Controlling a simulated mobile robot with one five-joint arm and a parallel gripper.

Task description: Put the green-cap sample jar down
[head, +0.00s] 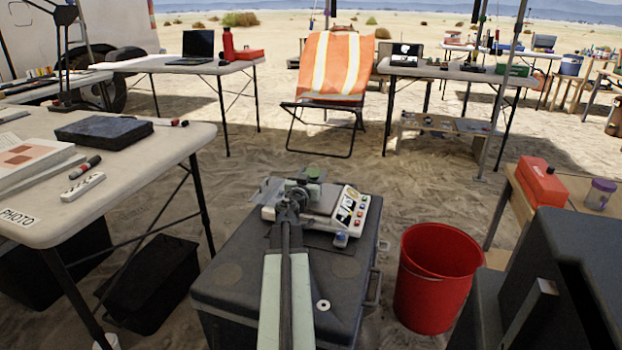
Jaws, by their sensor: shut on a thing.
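My arm reaches forward over a dark case, and my gripper (298,187) is at its far end, above a grey and white device with a button panel (352,210). A small thing with a green top, which looks like the green-cap sample jar (313,173), shows at the gripper's tip. The gripper is shut on it. The gripper hides much of the jar, and I cannot tell whether its base touches the device.
The dark case (230,285) bears the device, a small blue-topped jar (341,240) and a white ring (323,305). A red bucket (437,275) stands right of it. A PHOTO table (130,170) is at left. An orange-draped chair (333,65) stands behind, with open sand between.

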